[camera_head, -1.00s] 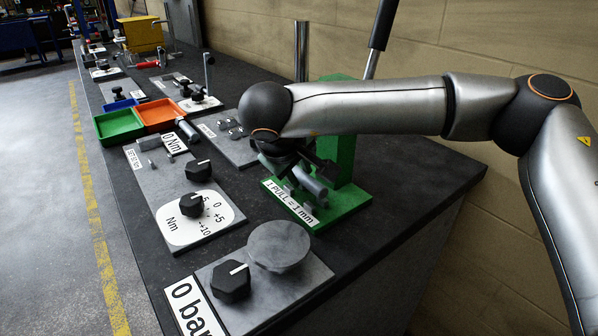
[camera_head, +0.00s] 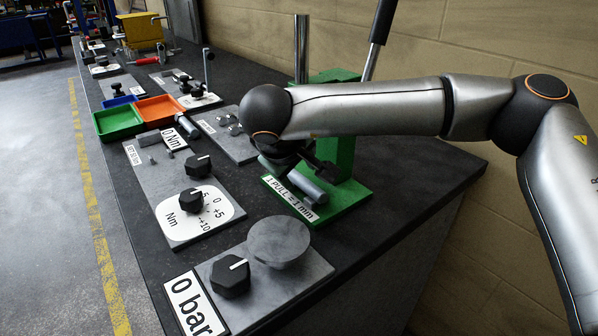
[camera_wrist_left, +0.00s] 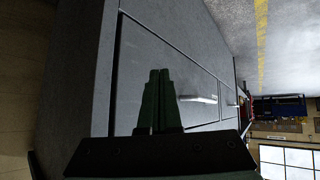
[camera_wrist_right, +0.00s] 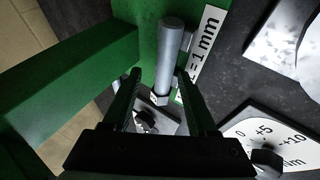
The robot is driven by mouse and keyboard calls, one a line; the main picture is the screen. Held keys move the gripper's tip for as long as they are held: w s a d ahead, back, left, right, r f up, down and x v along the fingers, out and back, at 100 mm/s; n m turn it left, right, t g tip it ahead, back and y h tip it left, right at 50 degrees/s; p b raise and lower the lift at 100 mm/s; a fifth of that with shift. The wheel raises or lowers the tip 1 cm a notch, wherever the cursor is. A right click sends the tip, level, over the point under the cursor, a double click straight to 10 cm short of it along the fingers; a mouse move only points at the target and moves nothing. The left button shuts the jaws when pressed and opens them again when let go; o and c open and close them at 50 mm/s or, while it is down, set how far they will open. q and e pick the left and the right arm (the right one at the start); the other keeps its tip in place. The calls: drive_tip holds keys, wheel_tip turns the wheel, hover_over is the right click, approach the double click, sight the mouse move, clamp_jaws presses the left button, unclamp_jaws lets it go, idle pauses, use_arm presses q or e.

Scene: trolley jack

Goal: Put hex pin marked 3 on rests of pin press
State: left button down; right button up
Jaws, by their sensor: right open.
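The green pin press (camera_head: 345,205) stands on the bench, with a label "1 PULL = 1 mm" along its base. A grey hex pin (camera_head: 306,188) lies low over the press base, where the rests are largely hidden under it. In the right wrist view the pin (camera_wrist_right: 170,55) lies lengthwise, its near end between the open fingers of my right gripper (camera_wrist_right: 162,80). I see gaps beside the pin. A pale mark shows at its near end, but I cannot read a number. My left gripper (camera_wrist_left: 156,75) shows only in its wrist view, shut and empty, before grey drawer fronts.
The press has a steel column (camera_head: 301,50) and a lever (camera_head: 380,25). In front are a "0 bar" panel (camera_head: 310,270) and an Nm dial panel (camera_head: 170,210). Green (camera_head: 118,128) and orange (camera_head: 158,120) trays stand farther back. Bench is bare right of the press.

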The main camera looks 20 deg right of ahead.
drive_tip(key=shift+r, duration=0.3)
drive_tip(key=p+v, duration=0.1)
drive_tip(key=v, duration=1.1)
drive_tip(key=shift+r+p, duration=0.3)
drive_tip(key=shift+r, duration=0.1)
